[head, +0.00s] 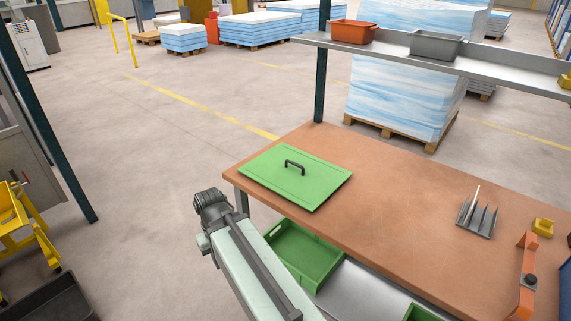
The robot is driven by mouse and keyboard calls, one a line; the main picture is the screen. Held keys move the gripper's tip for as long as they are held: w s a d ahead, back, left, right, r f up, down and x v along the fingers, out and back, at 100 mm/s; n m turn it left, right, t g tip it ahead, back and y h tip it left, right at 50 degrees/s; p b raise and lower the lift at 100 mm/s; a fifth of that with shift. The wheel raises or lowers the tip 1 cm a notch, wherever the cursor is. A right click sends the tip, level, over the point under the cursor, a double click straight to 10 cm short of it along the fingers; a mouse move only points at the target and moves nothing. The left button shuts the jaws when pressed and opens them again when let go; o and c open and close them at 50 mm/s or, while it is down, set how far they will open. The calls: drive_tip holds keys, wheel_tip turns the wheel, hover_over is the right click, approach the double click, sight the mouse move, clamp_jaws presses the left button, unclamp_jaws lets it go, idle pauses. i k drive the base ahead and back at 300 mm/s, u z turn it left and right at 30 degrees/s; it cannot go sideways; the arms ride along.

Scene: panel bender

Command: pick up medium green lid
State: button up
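The green lid (270,182) lies flat on the left end of the brown workbench top. It has a raised panel outline and a dark arched handle (294,166) near its middle. My arm reaches in from the bottom of the head view, left of the bench's front edge. No gripper fingers can be made out at the end of my arm. The arm's visible end is apart from the lid, to its lower left.
A green crate (303,254) sits on a shelf below the workbench (400,208). A metal rack (477,219), an orange tool (527,275) and a yellow block (542,227) are on the right. An overhead shelf (480,70) carries orange (354,32) and grey (436,46) bins.

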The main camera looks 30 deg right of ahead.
sight(303, 178)
drive_tip(key=z, duration=0.05)
drive_tip(key=i, duration=0.8)
drive_tip(key=u, duration=1.6)
